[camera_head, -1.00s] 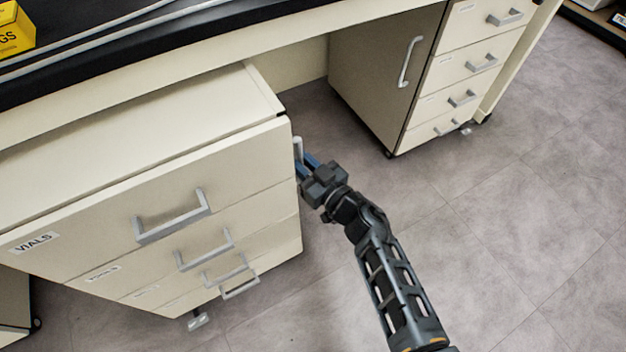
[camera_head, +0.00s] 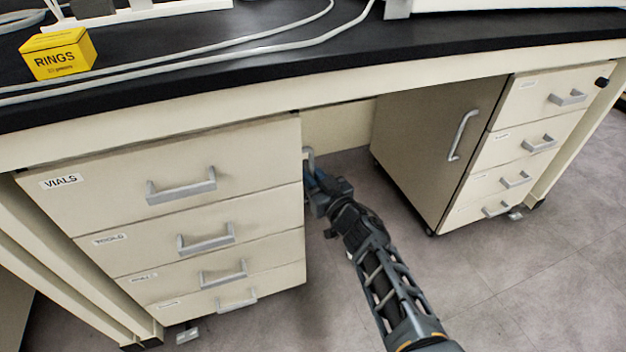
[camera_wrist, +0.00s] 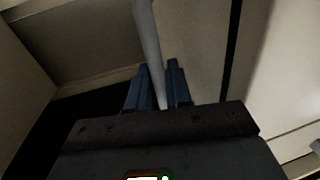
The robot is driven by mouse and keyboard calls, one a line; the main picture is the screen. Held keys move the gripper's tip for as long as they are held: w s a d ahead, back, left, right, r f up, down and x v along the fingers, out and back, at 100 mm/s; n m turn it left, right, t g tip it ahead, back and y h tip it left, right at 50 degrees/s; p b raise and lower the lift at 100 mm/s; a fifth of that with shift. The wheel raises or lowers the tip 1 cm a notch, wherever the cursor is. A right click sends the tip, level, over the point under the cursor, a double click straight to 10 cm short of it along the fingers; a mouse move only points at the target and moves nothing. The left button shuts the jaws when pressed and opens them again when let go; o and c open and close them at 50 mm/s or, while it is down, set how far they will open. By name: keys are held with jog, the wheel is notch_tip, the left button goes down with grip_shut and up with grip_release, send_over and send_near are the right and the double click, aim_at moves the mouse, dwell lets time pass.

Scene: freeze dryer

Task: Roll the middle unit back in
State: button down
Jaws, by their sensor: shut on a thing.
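The middle unit (camera_head: 165,215) is a cream cabinet with several drawers, the top one labelled VIALS. In the head view it stands under the black bench at left, its front close to the bench's front rail and its top hidden. A grey upright handle (camera_head: 309,155) is on its right side. My gripper (camera_head: 309,178) is at that side and shut on the handle. In the wrist view the handle (camera_wrist: 148,45) runs down between the two blue fingers (camera_wrist: 156,88). The unit's far lower parts are hidden.
Another cabinet (camera_head: 440,140) with a side handle stands to the right, across an open knee space. The black bench top (camera_head: 215,65) carries a yellow RINGS box (camera_head: 58,54) and white cables. The grey floor (camera_head: 500,285) in front is clear.

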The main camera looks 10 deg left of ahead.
jog(key=shift+w+r, duration=0.1)
jog(key=shift+w, duration=0.1)
jog(key=c, duration=1.2)
grip_release()
jog(key=p+v, duration=0.5)
jog(key=v, duration=0.2)
jog(key=shift+s+d, duration=0.25)
jog(key=shift+s, duration=0.05)
